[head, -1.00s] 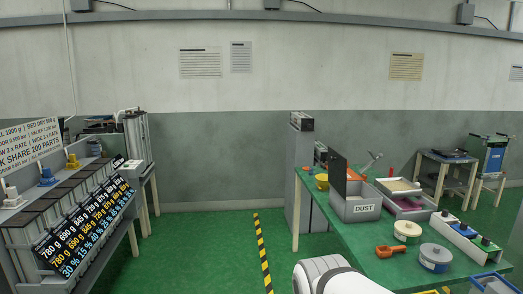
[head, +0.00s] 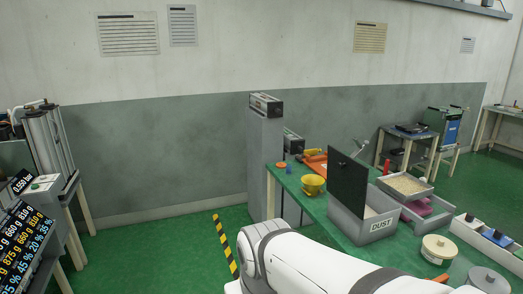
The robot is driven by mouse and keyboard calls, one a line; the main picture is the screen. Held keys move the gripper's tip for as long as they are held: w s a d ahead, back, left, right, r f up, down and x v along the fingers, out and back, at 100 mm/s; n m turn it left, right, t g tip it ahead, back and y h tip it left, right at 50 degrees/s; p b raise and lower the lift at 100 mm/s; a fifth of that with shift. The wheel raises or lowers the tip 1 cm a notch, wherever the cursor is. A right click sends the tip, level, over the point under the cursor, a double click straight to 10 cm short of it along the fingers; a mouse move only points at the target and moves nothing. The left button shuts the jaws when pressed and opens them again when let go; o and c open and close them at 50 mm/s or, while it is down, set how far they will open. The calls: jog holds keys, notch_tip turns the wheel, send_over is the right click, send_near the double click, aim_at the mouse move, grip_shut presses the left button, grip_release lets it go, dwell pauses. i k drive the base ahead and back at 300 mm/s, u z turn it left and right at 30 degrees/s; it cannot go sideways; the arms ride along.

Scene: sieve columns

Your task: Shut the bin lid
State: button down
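The grey bin (head: 350,226), labelled "DUST", stands on the green table in the head view, right of the middle. Its dark lid (head: 347,184) stands open, raised nearly upright along the bin's left side. Light material shows in part of the bin's opening. A white link of my arm (head: 305,265) crosses the bottom of the view, in front of the table. My gripper is out of view, so I cannot tell its place relative to the lid.
A yellow bowl (head: 312,185) sits left of the bin. A tray of pale grains (head: 427,188) and a pink item (head: 418,206) lie to its right. Round tins (head: 437,247) stand nearer. A grey pillar (head: 264,165) rises beyond the table's left end.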

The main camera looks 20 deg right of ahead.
aim_at(348, 179)
jog(key=z, duration=0.5)
jog(key=i, duration=1)
jog(key=z, duration=0.6)
jog(key=k, duration=0.9)
jog(key=z, duration=0.2)
jog(key=i, duration=0.9)
